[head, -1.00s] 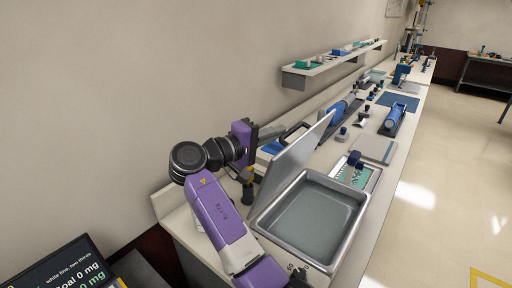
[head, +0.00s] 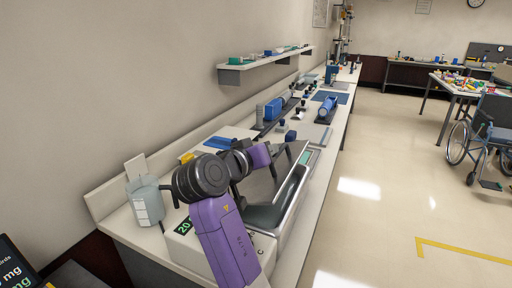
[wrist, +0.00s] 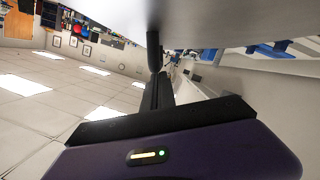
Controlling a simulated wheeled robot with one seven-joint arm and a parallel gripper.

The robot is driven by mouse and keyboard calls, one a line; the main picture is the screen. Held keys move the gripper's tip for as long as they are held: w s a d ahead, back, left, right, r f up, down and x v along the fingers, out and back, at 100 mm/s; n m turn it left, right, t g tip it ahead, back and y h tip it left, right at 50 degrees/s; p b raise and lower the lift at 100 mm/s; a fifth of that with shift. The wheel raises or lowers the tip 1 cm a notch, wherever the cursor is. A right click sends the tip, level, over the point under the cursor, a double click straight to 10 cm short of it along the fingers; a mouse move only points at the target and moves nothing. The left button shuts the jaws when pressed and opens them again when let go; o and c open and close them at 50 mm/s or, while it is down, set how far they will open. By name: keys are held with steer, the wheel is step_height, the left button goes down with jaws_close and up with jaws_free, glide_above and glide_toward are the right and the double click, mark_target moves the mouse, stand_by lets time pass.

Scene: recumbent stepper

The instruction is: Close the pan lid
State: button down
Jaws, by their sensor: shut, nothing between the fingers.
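The pan (head: 294,200) is a deep metal tray on the bench, partly hidden behind my purple arm. Its grey lid (head: 261,187) stands tilted up along the pan's left side, open. My gripper (head: 283,157) is at the lid's upper part, with its dark fingers shut and empty. In the wrist view, a broad grey surface (wrist: 225,10), apparently the lid, spans the top. The shut fingertips (wrist: 154,42) reach up close to its edge. I cannot tell whether they touch it.
The long bench runs away along the wall, with blue tools (head: 327,108) and small items beyond the pan. A wall shelf (head: 265,62) hangs above. A clear jug (head: 147,200) stands at the near left. Open floor (head: 385,180) lies to the right; a wheelchair (head: 485,140) is farther off.

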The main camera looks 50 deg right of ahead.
mark_target(274, 170)
steer(key=shift+s+d+f+m+t+b, duration=0.15)
steer(key=shift+s+f+m+b, duration=0.3)
steer(key=shift+f, duration=0.3)
steer(key=shift+s+f+m+t+b, duration=0.2)
steer(key=shift+s+f+m+b, duration=0.15)
steer(key=shift+f+b, duration=0.3)
steer(key=shift+s+d+f+m+t+b, duration=0.15)
steer(key=shift+s+f+m+b, duration=0.25)
steer(key=shift+f, duration=0.4)
